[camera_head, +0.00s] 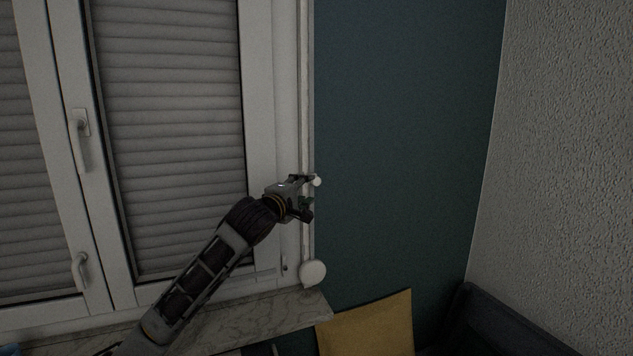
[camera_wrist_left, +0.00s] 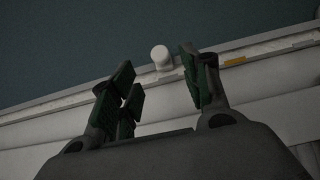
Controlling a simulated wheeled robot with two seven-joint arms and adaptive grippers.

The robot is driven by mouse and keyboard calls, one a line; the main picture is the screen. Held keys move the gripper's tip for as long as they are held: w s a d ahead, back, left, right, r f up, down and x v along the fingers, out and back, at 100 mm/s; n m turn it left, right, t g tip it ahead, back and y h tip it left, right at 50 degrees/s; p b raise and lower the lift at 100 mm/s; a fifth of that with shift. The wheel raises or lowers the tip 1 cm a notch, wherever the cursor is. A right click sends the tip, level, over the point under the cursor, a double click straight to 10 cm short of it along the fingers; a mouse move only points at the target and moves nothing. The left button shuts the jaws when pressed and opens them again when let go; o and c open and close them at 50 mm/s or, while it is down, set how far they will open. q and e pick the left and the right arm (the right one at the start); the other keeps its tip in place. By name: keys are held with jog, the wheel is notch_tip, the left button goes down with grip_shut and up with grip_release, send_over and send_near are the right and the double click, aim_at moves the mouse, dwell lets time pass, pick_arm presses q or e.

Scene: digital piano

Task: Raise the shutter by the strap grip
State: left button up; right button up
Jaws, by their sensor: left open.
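The grey slatted shutter (camera_head: 170,130) is down behind the window panes. A pale strap (camera_head: 308,90) runs vertically along the right side of the window frame. A small white knob-like grip (camera_head: 317,181) sits on the strap line, and it also shows in the left wrist view (camera_wrist_left: 161,57). My left gripper (camera_head: 310,197) is open at the strap, right by the grip. In the left wrist view its green-padded fingers (camera_wrist_left: 158,88) stand apart, with the grip seen between and beyond them. I cannot tell whether a finger touches it. My right gripper is not in view.
A round white disc (camera_head: 313,272) sits at the strap's lower end, above the marble sill (camera_head: 250,322). Window handles (camera_head: 79,140) are at left. A yellow cushion (camera_head: 370,326) and a dark seat (camera_head: 510,325) are at lower right. The teal wall (camera_head: 400,140) is clear.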

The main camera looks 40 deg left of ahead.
aim_at(315, 182)
pick_arm(q)
jog(key=shift+p+x, duration=1)
jog(key=shift+x, duration=3.65)
jog(key=shift+w, duration=0.1)
jog(key=shift+c, duration=0.5)
jog(key=shift+f, duration=0.1)
grip_shut()
